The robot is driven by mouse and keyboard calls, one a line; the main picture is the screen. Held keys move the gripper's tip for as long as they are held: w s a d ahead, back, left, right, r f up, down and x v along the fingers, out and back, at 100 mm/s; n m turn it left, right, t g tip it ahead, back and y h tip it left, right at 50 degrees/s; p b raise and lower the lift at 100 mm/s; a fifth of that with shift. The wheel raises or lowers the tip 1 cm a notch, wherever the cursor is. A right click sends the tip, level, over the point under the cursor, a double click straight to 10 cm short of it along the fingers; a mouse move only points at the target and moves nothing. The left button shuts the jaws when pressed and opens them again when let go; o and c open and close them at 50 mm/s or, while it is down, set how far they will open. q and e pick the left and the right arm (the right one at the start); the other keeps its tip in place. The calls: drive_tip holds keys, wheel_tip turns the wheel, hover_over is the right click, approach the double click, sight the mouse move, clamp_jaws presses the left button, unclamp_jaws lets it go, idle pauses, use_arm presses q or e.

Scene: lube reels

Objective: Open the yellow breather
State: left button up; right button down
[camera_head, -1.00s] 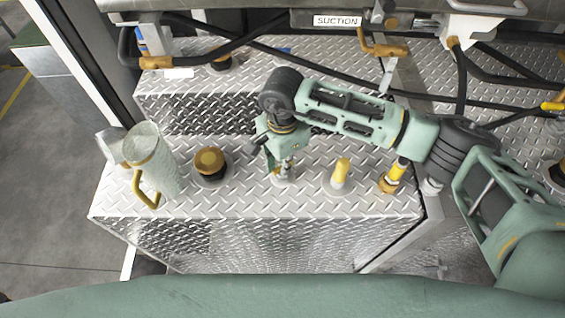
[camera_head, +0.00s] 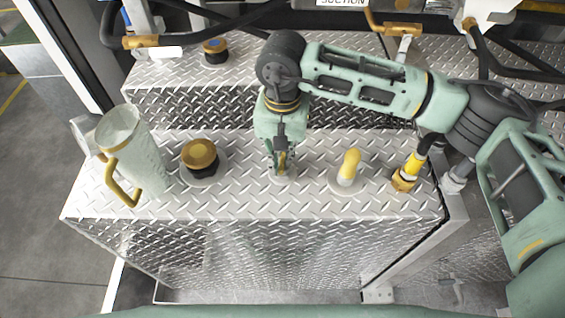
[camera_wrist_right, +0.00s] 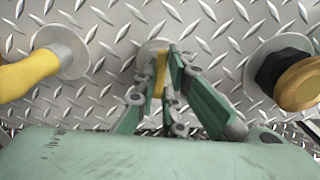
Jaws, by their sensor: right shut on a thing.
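My right gripper (camera_head: 280,163) reaches down to the deck and is shut on a narrow yellow lever (camera_wrist_right: 160,74) standing on a round base plate. The fingers hide part of this lever in both views. A rounded yellow fitting (camera_head: 349,164) stands on its own round plate to the right in the head view; it shows at the left of the right wrist view (camera_wrist_right: 28,73), apart from the fingers. I cannot tell from its look which yellow part is the breather. My left gripper is not in view.
A pale jug with a yellow handle (camera_head: 135,150) and a brown-topped black cap (camera_head: 200,157) stand left of the gripper. A yellow fitting with a hose (camera_head: 407,175) is at the right. Hoses and pipes cross the back. The front deck strip is clear.

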drive_tip(key=shift+w+f+n+b, duration=0.1)
drive_tip(key=shift+f+n+b, duration=0.25)
drive_tip(key=shift+n, duration=0.25)
drive_tip(key=shift+r+n, duration=0.4)
drive_tip(key=shift+n, duration=0.1)
drive_tip(key=c, duration=1.7)
unclamp_jaws()
drive_tip(key=shift+c, duration=0.2)
wheel_tip(320, 180, up, 12)
